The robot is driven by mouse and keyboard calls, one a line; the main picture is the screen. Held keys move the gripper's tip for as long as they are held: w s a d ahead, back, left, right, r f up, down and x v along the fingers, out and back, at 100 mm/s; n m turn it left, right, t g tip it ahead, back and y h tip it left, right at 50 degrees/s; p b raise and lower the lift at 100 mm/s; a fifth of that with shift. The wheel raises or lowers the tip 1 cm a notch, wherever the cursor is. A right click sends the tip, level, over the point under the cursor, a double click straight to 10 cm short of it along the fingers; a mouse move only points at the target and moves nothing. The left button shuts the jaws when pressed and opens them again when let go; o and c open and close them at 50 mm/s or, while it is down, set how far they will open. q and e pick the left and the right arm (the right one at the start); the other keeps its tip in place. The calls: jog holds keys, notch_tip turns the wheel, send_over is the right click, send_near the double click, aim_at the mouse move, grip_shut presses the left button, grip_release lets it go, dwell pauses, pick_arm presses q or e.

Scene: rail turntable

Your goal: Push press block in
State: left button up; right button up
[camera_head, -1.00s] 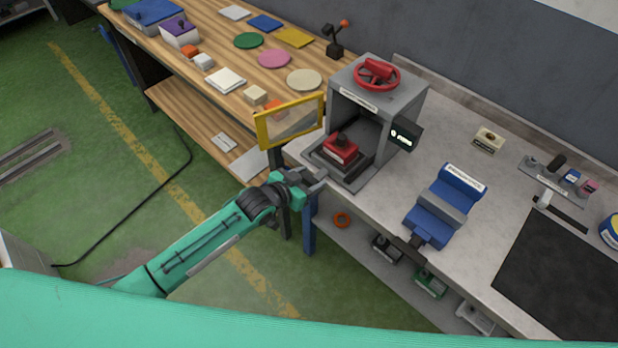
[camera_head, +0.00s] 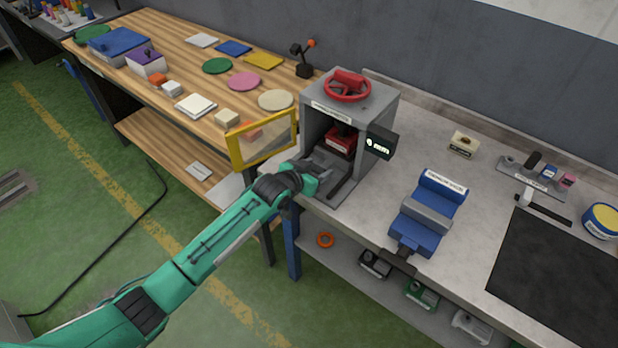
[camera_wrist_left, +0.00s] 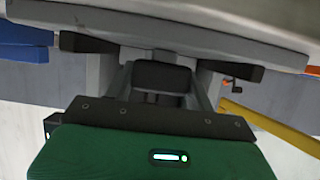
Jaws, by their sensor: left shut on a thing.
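The red press block (camera_head: 341,142) with a dark knob sits inside the grey press (camera_head: 374,112), which has a red handwheel (camera_head: 347,86) on top. My left gripper (camera_head: 330,168) reaches in from the left, low over the dark tray (camera_head: 346,184) at the press's open front. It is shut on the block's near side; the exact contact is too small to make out. In the left wrist view the dark gripper body (camera_wrist_left: 160,77) shows below a pale grey edge, and the red block cannot be made out. My right gripper is not in view.
A yellow-framed panel (camera_head: 262,141) stands close left of my left wrist. A small display (camera_head: 380,144) is on the press's right side. A blue vise-like fixture (camera_head: 428,214) stands to the right on the grey bench. The wooden table (camera_head: 150,72) holds flat coloured pieces.

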pick_arm(q)
jog(key=o, duration=1)
jog(key=shift+w+r, duration=0.1)
jog(key=shift+r, duration=0.05)
jog(key=o, duration=0.3)
jog(key=shift+o, duration=0.5)
jog(key=shift+w+d+f, duration=0.15)
jog(key=shift+f, duration=0.05)
jog(key=b+v, duration=0.2)
jog(key=v, duration=1.2)
jog(key=shift+w+f, duration=0.1)
jog(key=shift+w, duration=0.05)
